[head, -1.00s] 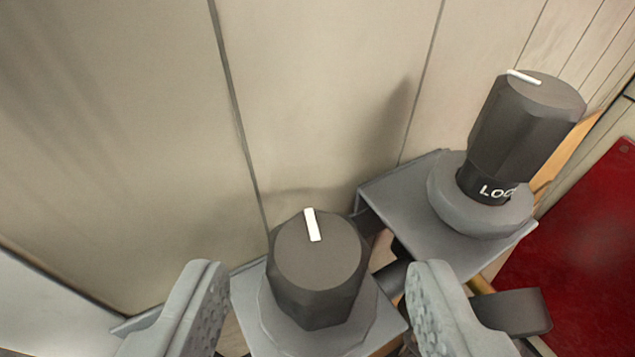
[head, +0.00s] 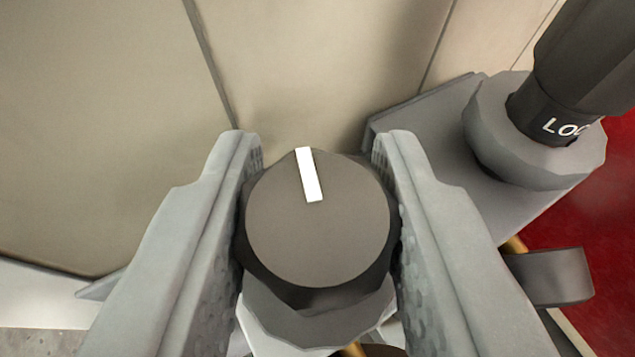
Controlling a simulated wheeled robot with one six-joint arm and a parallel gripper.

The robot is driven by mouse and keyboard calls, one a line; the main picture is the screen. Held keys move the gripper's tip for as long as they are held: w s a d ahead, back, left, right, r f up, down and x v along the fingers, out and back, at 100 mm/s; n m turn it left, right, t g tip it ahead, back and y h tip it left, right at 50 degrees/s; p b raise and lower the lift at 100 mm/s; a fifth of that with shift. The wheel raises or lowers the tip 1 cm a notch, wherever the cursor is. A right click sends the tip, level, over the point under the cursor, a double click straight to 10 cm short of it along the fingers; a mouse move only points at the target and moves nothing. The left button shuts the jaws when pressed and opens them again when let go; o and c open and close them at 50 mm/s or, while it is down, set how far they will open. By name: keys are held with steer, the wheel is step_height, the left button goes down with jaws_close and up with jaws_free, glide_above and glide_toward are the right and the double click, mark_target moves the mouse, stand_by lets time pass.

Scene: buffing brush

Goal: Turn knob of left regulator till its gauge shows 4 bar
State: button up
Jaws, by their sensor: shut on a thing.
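The left regulator's knob (head: 318,235) is dark grey with a faceted side and a white index mark (head: 308,174) on its top. The mark points up the picture, tilted slightly left. My gripper (head: 318,190) is shut on this knob, one finger against its left side and one against its right. The knob sits on a grey regulator body (head: 300,328), mostly hidden under it. The gauge face is not visible in this view.
To the right stands the second regulator's taller dark knob (head: 590,60) with white lettering reading "LOC" in part, on a round grey collar (head: 495,140). A panelled beige wall (head: 310,60) lies close behind. A red surface (head: 590,220) is at the right.

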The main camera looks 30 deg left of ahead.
steer(key=shift+m+t+h, duration=0.7)
steer(key=shift+m+h, duration=1.2)
steer(key=shift+h, duration=0.2)
steer(key=shift+r+m+h, duration=0.15)
steer(key=shift+m+h, duration=0.55)
steer(key=shift+h, duration=0.4)
steer(key=shift+m+h, duration=0.6)
steer(key=shift+m, duration=0.1)
steer(key=shift+m+g+h, duration=0.3)
steer(key=shift+m+h, duration=1.5)
steer(key=shift+h, duration=0.2)
steer(key=shift+d, duration=0.1)
steer(key=shift+f, duration=0.2)
